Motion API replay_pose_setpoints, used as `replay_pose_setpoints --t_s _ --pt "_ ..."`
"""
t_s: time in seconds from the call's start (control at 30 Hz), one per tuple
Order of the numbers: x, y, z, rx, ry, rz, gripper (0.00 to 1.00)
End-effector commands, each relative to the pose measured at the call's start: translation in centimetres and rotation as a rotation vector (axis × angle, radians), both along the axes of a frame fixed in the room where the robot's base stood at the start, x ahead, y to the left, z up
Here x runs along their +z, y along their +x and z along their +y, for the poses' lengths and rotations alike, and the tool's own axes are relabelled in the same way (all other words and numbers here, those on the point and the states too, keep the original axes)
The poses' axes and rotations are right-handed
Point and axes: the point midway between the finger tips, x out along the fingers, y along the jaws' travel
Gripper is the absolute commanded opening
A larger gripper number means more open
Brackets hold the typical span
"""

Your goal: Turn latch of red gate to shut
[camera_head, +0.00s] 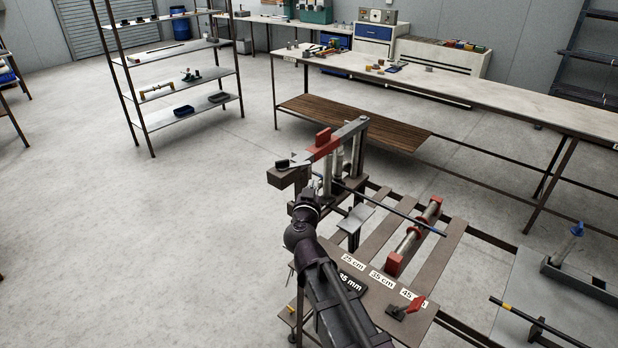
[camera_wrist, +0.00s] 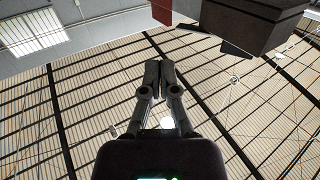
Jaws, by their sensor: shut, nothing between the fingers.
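The red gate (camera_head: 326,146) is a red piece on a grey bar, lying across the top of the stand. A small dark piece (camera_head: 283,164) sits at its left end above a brown block (camera_head: 284,178); I cannot tell for sure if this is the latch. My gripper (camera_wrist: 160,68) points upward, its fingers together with nothing between them. In the wrist view a red part (camera_wrist: 162,10) and a dark block (camera_wrist: 262,22) show overhead, apart from the fingertips. In the head view my wrist is below the brown block, and my fingertips are hard to make out.
A dark rod (camera_head: 395,210) runs right from the stand. A roller with red ends (camera_head: 414,236) and a red-handled clamp (camera_head: 409,307) lie on the frame, near plates marked in cm. A long workbench (camera_head: 480,92) stands behind.

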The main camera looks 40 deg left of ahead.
Motion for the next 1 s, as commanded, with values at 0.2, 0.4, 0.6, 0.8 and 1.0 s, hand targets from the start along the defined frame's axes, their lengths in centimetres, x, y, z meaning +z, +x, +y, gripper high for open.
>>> replay_pose_setpoints --t_s 0.2,0.4,0.6,0.8,1.0 --pt "0.0 -2.2 -3.2 0.0 0.0 0.0 0.0" --pt "0.0 -3.2 -4.8 -0.002 0.0 0.0 0.0" --pt "0.0 -3.4 -5.2 -0.003 0.0 0.0 0.0" --pt "0.0 -3.3 -5.2 -0.003 0.0 0.0 0.0" --pt "-0.1 -3.0 -5.5 -0.012 -0.002 0.002 0.48"
